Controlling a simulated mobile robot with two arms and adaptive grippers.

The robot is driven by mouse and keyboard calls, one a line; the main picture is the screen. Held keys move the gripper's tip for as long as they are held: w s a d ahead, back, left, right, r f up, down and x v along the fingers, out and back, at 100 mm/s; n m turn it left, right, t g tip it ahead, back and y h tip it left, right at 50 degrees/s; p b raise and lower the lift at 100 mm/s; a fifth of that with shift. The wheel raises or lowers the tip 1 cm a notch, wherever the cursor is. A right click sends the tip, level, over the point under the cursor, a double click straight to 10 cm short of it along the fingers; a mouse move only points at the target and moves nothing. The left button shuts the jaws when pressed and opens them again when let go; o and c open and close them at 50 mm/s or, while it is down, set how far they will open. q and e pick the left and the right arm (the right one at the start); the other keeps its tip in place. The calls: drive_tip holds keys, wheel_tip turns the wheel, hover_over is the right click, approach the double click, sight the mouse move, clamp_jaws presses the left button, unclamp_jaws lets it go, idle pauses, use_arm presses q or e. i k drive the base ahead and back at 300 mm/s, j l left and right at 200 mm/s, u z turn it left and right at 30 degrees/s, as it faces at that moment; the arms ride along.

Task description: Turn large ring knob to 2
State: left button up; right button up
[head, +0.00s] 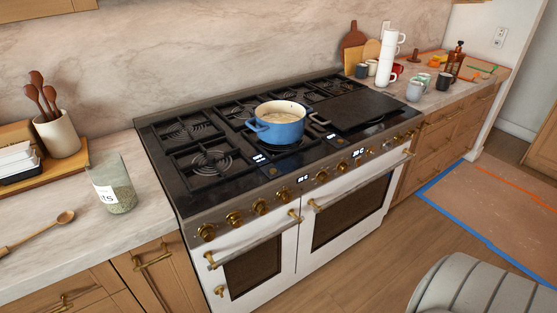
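A wide range with a white front and brass fittings stands in the middle of the head view. Several brass knobs run along its front panel, including the far-left knob (207,232), its neighbour (233,218) and a knob between the two displays (341,167). More knobs sit at the right end (397,139). I cannot tell which knob is the large ring knob, and its markings and settings are too small to read. Neither of my grippers is in view.
A blue pot (279,122) sits on a burner and a dark griddle (358,108) lies right of it. Oven handles (252,240) project below the knobs. A glass jar (112,183) stands on the left counter. A grey ribbed rounded object (475,287) fills the bottom right.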

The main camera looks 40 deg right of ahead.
sight(263, 210)
drive_tip(key=z, duration=1.1)
